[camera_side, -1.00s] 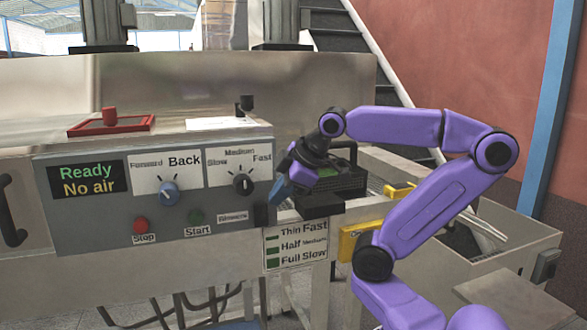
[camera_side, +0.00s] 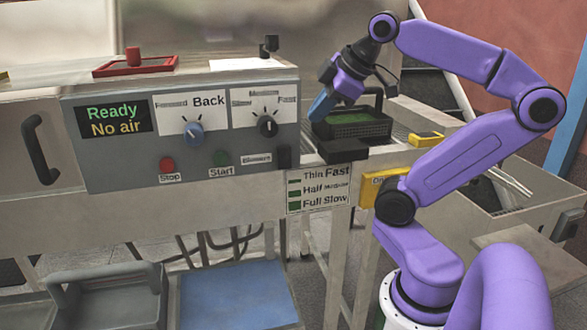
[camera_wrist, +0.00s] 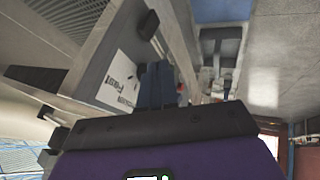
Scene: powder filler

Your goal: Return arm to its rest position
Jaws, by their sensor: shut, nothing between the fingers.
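My gripper (camera_side: 321,104) is at the right end of the machine's control panel (camera_side: 110,160), about level with the panel's upper part. Its blue fingers are shut, point down and to the left, and hold nothing. In the wrist view the gripper (camera_wrist: 158,72) shows as two blue fingers side by side. My arm is bent, with its elbow up at the right and the wrist raised. I cannot tell from the side view how far the fingertips stand from the panel.

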